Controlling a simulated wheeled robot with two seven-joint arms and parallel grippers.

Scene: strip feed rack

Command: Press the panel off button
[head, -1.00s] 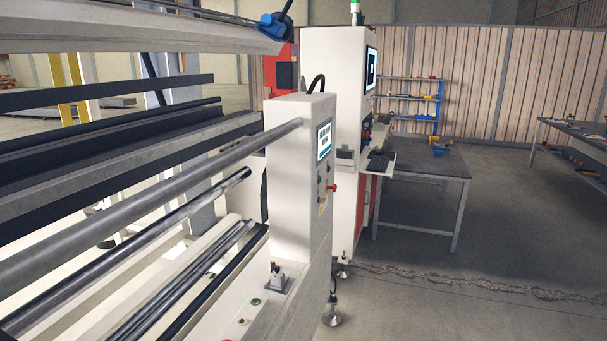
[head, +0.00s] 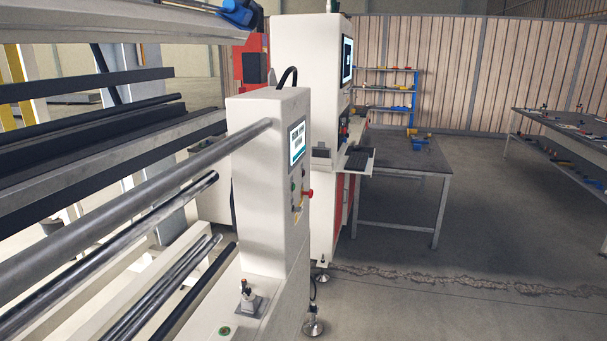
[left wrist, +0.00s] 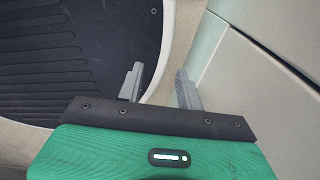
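The white control panel housing (head: 262,190) stands at the end of the roller rack in the head view. Its narrow right face carries a small lit screen (head: 297,142), with a red button (head: 308,193) and other small controls below. The button labels are too small to read, so I cannot tell which is the off button. In the left wrist view my left gripper (left wrist: 158,88) is open and empty, its two grey fingers apart. It is away from any button in that view. Neither gripper shows in the head view.
Rollers and bars (head: 130,180) fill the left side. A taller white cabinet (head: 305,75) with a screen and a keyboard shelf stands behind the panel. A grey table (head: 385,155) and a workbench (head: 560,130) stand at the right. The floor (head: 470,250) at front right is clear.

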